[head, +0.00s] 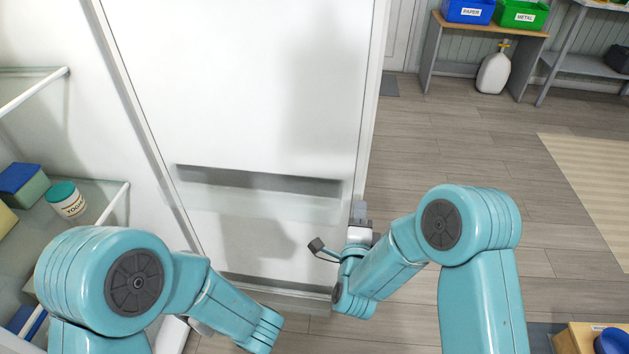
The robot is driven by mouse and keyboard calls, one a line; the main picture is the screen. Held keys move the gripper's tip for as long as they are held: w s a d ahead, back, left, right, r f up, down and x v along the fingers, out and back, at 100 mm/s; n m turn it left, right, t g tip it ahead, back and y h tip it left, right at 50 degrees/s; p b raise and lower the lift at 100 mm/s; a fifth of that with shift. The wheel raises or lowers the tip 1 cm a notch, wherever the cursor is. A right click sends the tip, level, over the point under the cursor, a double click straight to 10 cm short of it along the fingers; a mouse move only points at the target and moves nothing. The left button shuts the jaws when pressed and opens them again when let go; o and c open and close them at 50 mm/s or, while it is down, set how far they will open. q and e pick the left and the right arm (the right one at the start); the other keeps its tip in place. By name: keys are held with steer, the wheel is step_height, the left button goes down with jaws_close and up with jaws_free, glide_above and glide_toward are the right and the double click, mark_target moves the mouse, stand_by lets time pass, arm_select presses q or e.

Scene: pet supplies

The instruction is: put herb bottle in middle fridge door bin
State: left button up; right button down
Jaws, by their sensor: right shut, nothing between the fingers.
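The open fridge door (240,80) fills the middle of the head view as a large white panel. A wide bin-like ledge (260,182) with a grey band and a pale, see-through front crosses it. Another dark band runs along its lower edge. I cannot tell which is the middle bin. No herb bottle is visible. My right gripper (359,212) is shut and empty, by the door's right lower edge. My left arm reaches in at the lower left, and its gripper is out of sight.
Fridge shelves at the left hold a yogurt tub (67,200) and a blue-and-green box (22,186). A bench with a blue paper bin (468,11) and green metal bin (521,14) stands at the back right. The wooden floor (460,150) between is clear.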

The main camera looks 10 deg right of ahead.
mark_target(362, 175)
arm_select(q)
steer(key=shift+r+p, duration=0.4)
steer(key=shift+r, duration=0.1)
arm_select(e)
steer(key=x, duration=0.9)
steer(key=shift+w+f, duration=0.1)
steer(key=shift+w, duration=0.1)
arm_select(q)
steer(key=shift+w, duration=0.1)
